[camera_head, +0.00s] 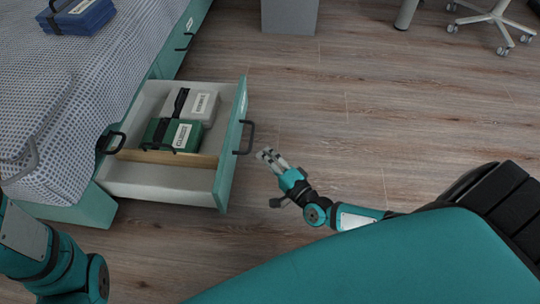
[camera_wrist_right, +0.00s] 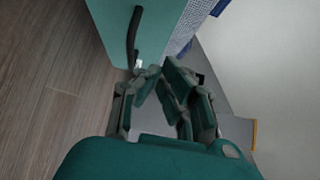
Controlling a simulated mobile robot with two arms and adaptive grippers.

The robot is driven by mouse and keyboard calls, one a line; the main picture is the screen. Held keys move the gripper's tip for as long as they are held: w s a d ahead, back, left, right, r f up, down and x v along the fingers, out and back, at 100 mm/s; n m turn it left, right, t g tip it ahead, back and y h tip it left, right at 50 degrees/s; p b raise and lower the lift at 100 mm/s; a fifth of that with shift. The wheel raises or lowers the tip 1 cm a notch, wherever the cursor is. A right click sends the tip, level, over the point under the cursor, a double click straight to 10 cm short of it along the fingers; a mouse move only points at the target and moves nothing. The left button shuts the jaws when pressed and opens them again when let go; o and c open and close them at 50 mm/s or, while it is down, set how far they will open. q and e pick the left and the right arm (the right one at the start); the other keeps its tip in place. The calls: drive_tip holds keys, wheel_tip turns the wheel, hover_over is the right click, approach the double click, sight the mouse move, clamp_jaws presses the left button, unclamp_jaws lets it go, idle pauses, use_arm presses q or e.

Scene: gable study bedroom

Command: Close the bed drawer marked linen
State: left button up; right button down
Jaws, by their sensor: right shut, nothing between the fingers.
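An open drawer (camera_head: 152,182) with pale inner walls and a teal front (camera_head: 232,150) sticks out from the side of the bed. Its black handle (camera_head: 246,138) is on the outer face; no marking on this front is readable. My right gripper (camera_head: 270,157) is shut and empty, just right of the front and slightly nearer than the handle, apart from it in the head view. In the right wrist view, my fingers (camera_wrist_right: 160,73) show close to the teal front (camera_wrist_right: 165,25) and handle (camera_wrist_right: 133,38); contact cannot be told. My left arm enters at lower left; its gripper is out of frame.
The drawer holds a green box (camera_head: 165,137), a light grey box (camera_head: 205,106) and a wooden divider (camera_head: 165,158). A blue case (camera_head: 80,16) lies on the bed (camera_head: 90,75). A grey cabinet (camera_head: 290,14) and a wheeled chair (camera_head: 497,18) stand behind.

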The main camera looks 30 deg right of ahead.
sight(232, 135)
drive_tip(key=w+a+b, duration=0.1)
drive_tip(key=w, duration=0.1)
drive_tip(key=w+a+b, duration=0.1)
drive_tip(key=w, duration=0.1)
drive_tip(key=w+a+b, duration=0.1)
drive_tip(key=w, duration=0.1)
drive_tip(key=shift+w+a+f, duration=0.15)
drive_tip(key=shift+w, duration=0.25)
drive_tip(key=shift+w+a, duration=0.35)
drive_tip(key=shift+a, duration=0.15)
drive_tip(key=shift+a, duration=0.15)
